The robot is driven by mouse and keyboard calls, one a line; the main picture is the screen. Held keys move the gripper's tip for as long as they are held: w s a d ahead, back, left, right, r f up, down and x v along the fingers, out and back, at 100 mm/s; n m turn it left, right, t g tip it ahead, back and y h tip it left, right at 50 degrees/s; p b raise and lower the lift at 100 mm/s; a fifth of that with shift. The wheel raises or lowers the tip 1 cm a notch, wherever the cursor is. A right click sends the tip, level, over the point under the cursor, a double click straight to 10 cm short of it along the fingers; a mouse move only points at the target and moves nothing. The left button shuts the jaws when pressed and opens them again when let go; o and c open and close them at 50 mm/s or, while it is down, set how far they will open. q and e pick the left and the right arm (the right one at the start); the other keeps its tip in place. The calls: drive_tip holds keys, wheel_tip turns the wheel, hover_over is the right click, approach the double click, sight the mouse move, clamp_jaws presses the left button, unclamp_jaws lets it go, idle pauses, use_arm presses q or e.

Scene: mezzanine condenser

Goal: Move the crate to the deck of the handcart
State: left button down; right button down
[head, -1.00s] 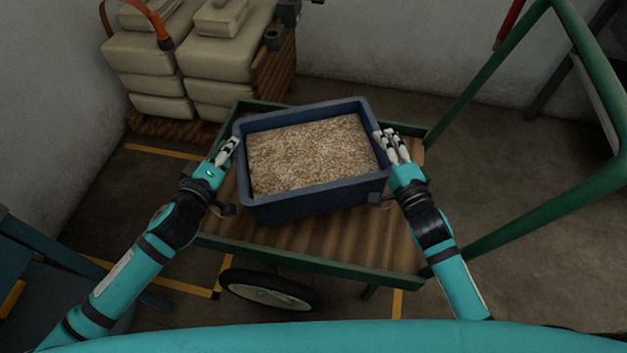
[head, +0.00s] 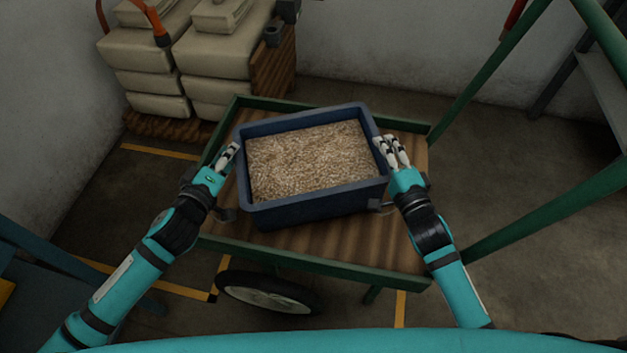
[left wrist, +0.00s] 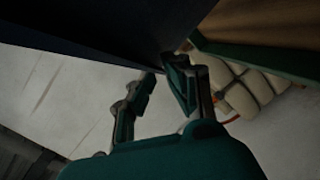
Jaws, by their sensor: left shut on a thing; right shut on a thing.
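The blue crate (head: 315,205), filled with tan grain-like material, is over the wooden deck (head: 340,245) of the green-framed handcart (head: 310,263). It is slightly turned relative to the deck, and I cannot tell whether its base touches the boards. My left gripper (head: 228,157) is shut on the crate's left side. My right gripper (head: 388,150) is shut on its right side. In the left wrist view, the left gripper's fingers (left wrist: 168,78) meet the crate's dark wall (left wrist: 90,28), and the deck edge (left wrist: 255,55) shows at upper right. The crate's underside is hidden.
Stacked pale sacks (head: 215,60) stand on a pallet behind the cart at upper left. The cart's green handle frame (head: 545,210) rises on the right. A wheel (head: 268,293) shows at the front. Bare deck lies in front of and right of the crate.

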use_arm(q)
drive_tip(key=shift+s+d, duration=0.15)
drive_tip(key=shift+d, duration=0.45)
use_arm(e)
drive_tip(key=shift+a+r+y, duration=0.1)
drive_tip(key=shift+a+y, duration=0.3)
drive_tip(key=shift+a, duration=0.15)
use_arm(q)
drive_tip(key=c, duration=1.7)
unclamp_jaws()
drive_tip(key=shift+f, duration=0.2)
use_arm(e)
drive_tip(key=c, duration=1.7)
unclamp_jaws()
drive_tip(key=shift+s+f, duration=0.15)
drive_tip(key=shift+f, duration=0.05)
drive_tip(key=shift+c, duration=0.2)
use_arm(q)
drive_tip(key=o, duration=0.3)
drive_tip(key=shift+s, duration=0.15)
use_arm(e)
drive_tip(key=o, duration=0.3)
drive_tip(key=shift+d+r, duration=0.15)
use_arm(q)
drive_tip(key=o, duration=0.9)
drive_tip(key=shift+a, duration=0.35)
